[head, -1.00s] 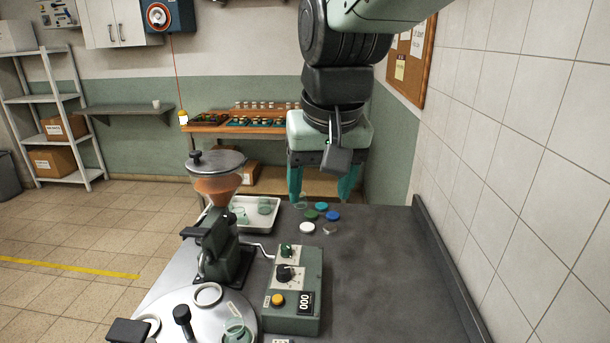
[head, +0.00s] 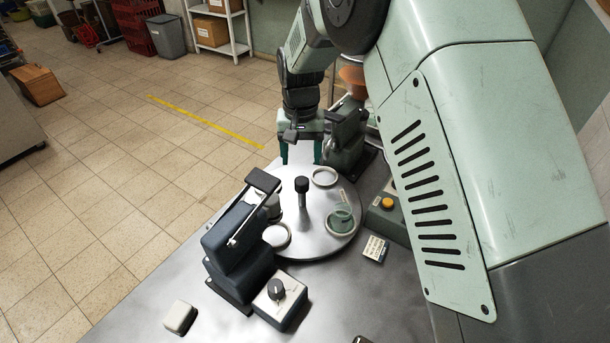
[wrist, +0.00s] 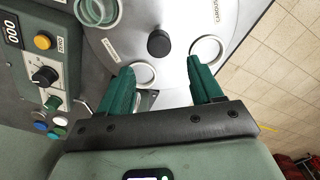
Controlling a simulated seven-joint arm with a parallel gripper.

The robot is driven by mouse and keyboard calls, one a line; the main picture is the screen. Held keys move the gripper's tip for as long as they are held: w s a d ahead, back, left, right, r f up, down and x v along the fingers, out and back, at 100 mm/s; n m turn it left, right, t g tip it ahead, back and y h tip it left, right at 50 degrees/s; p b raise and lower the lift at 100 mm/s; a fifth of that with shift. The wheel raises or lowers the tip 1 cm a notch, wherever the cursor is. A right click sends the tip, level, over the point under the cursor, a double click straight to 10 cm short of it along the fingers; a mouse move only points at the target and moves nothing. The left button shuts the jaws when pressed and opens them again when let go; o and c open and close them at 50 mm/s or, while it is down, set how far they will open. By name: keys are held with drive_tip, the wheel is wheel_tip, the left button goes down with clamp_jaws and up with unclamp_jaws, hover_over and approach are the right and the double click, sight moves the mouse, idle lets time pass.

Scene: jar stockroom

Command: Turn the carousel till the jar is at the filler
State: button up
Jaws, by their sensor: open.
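The carousel is a round grey metal disc (head: 325,241) with a black-topped centre post (head: 302,186); the post also shows in the wrist view (wrist: 160,43). A clear greenish glass jar (head: 341,222) sits at the disc's right side, by the green control box; it is partly cut off in the wrist view (wrist: 97,10). The filler (head: 347,135), a dark green machine with an orange hopper, stands behind the disc. An empty pale ring (head: 325,177) lies nearest it. My gripper (head: 301,158) is open and empty, above the disc's far edge; its green fingers (wrist: 161,65) point toward the post.
A dark blue lever machine (head: 235,250) stands at the disc's front left, with a grey knob box (head: 281,302) beside it. The green control box (head: 388,212) is partly hidden by my arm.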

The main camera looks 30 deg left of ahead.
sight(302, 180)
wheel_tip(302, 180, down, 8)
drive_tip(key=shift+f, duration=0.15)
idle(0.3)
clamp_jaws()
